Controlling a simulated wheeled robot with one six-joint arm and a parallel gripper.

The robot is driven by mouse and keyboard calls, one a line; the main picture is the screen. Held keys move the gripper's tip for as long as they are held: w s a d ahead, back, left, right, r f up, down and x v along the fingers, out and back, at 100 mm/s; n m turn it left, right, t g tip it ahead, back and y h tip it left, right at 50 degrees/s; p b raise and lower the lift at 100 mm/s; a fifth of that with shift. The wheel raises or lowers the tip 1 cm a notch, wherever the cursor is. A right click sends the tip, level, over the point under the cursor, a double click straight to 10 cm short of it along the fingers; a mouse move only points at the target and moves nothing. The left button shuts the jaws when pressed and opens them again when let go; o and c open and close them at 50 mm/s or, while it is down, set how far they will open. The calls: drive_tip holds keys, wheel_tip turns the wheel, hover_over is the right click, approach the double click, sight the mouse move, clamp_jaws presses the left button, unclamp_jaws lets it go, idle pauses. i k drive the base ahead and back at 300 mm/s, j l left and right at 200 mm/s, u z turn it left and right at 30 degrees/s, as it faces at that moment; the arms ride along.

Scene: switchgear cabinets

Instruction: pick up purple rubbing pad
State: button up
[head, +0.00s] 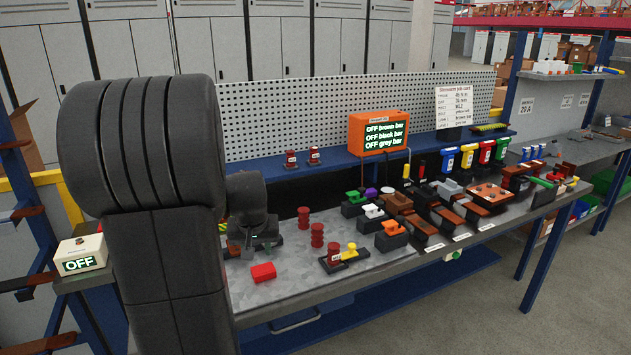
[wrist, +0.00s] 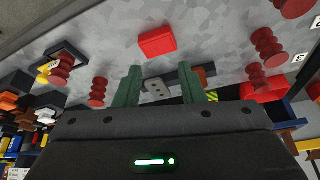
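A small purple thing (head: 371,193), likely the purple rubbing pad, shows in the head view behind the white and green-topped blocks on the bench. Its lower part is hidden by them. I cannot make it out in the wrist view. My gripper (head: 249,243) is over the left part of the bench, well left of the purple thing. In the wrist view my gripper (wrist: 160,70) has its two green fingers apart, with nothing held between them. A grey block with dark holes (wrist: 157,88) shows beyond the gap.
A red block (head: 263,272) and several dark red ribbed insulators (head: 317,235) stand near my gripper. A green-topped block (head: 355,203), a white-topped block (head: 372,217) and an orange-topped block (head: 391,233) crowd the middle. An orange display (head: 378,133) stands behind.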

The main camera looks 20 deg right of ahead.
sight(371, 195)
drive_tip(key=i+l+u, duration=0.3)
drive_tip(key=l, duration=1)
drive_tip(key=l+u, duration=0.25)
drive_tip(key=l, duration=2.2)
